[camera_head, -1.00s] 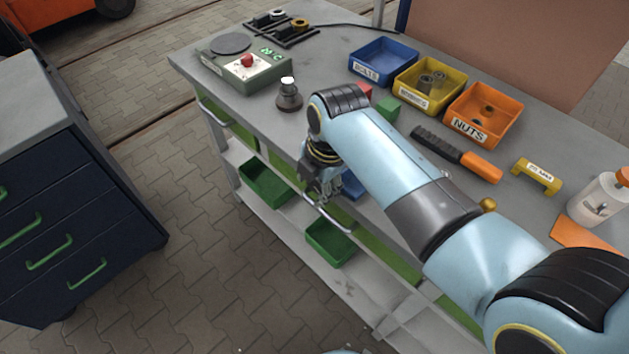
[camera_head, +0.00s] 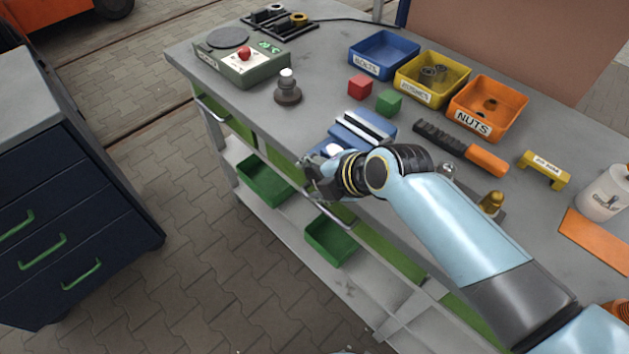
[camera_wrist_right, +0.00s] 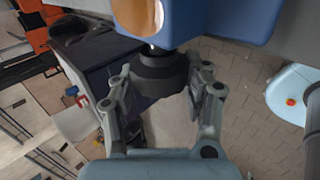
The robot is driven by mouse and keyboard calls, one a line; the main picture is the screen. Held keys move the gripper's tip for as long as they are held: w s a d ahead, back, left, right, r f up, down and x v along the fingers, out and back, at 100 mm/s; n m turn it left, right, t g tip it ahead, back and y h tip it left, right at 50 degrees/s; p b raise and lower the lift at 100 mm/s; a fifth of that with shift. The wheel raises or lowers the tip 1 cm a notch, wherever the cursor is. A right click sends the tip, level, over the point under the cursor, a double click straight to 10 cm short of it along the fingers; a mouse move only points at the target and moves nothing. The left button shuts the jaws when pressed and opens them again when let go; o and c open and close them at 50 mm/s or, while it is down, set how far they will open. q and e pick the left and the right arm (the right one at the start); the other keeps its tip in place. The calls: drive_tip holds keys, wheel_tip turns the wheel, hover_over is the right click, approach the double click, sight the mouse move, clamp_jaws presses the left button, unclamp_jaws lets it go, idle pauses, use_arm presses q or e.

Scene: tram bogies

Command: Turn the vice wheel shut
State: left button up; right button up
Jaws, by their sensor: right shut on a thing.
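The blue vice (camera_head: 352,138) sits at the front edge of the grey workbench, with pale jaws on top. It also fills the top of the right wrist view (camera_wrist_right: 232,18). A dark round stepped wheel hub (camera_wrist_right: 158,70) sticks out from its front. My right gripper (camera_head: 318,178) is at the vice's front, just past the bench edge. In the right wrist view, its fingers (camera_wrist_right: 160,90) are on either side of the hub and shut on it. The wheel is hidden by the gripper in the head view. My left gripper is not in view.
A red cube (camera_head: 360,86) and a green cube (camera_head: 389,102) lie behind the vice. A file with an orange handle (camera_head: 486,161) lies to the right. A blue bin (camera_head: 384,73), a yellow bin (camera_head: 402,90) and an orange bin (camera_head: 520,112) stand behind. A green control box (camera_head: 255,73) stands at left.

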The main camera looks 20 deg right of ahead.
drive_tip(key=shift+t+b, duration=0.4)
drive_tip(key=shift+b, duration=0.05)
drive_tip(key=o, duration=1.2)
drive_tip(key=v, duration=1.2)
drive_tip(key=shift+d, duration=0.1)
